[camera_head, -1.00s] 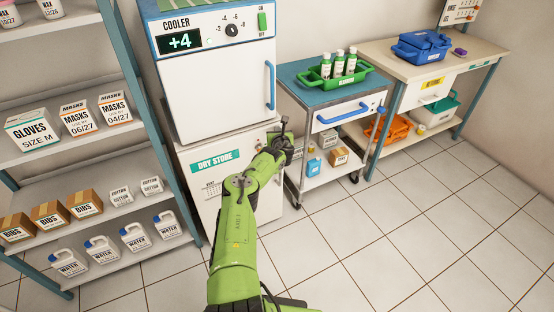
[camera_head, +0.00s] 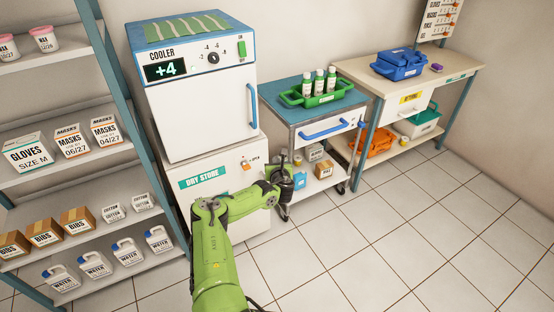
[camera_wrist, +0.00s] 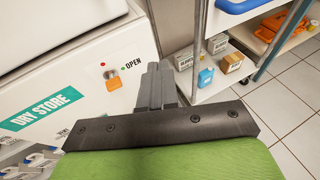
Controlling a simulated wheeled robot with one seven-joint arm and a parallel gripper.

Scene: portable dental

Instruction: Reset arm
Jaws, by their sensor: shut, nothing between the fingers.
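My green arm reaches up from the bottom of the head view. The dry store's white front, a red-orange latch and the word OPEN lie beyond the fingers. I cannot tell the exact gap between gripper and cabinet.
A cooler (camera_head: 200,110) reading +4 stands on the dry store. A trolley (camera_head: 305,108) holds a green tray (camera_head: 322,98) of bottles. Stocked shelves (camera_head: 90,168) stand at left. A bench (camera_head: 455,69) with a blue box (camera_head: 398,62) is at right. The tiled floor (camera_head: 430,215) is clear.

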